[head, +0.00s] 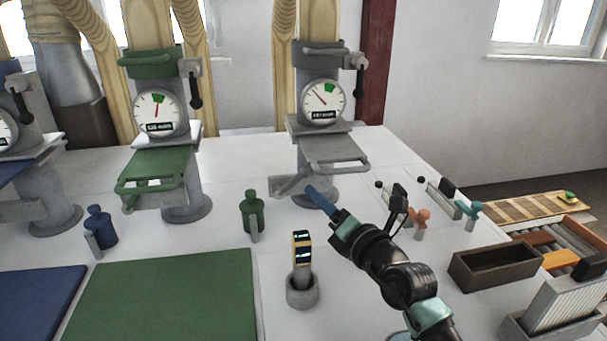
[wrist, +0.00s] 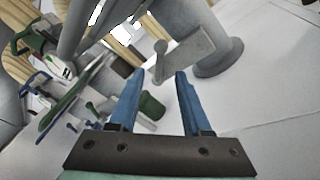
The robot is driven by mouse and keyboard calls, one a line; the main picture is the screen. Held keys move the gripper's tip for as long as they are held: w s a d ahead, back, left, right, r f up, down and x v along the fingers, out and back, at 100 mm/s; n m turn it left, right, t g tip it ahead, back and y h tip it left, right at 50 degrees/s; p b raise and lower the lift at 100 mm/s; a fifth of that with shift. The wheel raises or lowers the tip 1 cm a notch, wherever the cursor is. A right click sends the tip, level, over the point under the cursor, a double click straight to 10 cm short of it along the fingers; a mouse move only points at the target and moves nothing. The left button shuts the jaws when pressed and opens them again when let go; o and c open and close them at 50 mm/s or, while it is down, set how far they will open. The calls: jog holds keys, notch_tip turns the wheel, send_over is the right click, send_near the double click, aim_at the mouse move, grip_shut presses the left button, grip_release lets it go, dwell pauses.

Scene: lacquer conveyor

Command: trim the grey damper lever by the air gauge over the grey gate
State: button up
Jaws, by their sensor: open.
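The grey gate (head: 335,150) is a grey flap with a loop handle on the right-hand column. Above it the round air gauge (head: 323,101) has its needle pointing upper left, outside the green sector at upper right. Beside the gauge, a lever with a black grip (head: 360,80) hangs down from a grey bracket. My gripper (head: 312,191) has blue fingers and is low by the column's foot, well below the gauge and lever. In the wrist view it is open and empty (wrist: 157,75). A grey paddle (wrist: 187,52) shows just past the fingertips; contact cannot be told.
A similar column with a green gate (head: 152,172) stands left, a blue one farther left. A green bottle-like piece (head: 253,215), a blue one (head: 100,228) and a grey cup (head: 303,291) stand on the white table. Small clamps (head: 420,220) and a brown box (head: 495,262) are at right.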

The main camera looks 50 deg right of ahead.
aim_at(299, 179)
jog(key=shift+b+x, duration=1.55)
jog(key=shift+x, duration=2.3)
grip_shut()
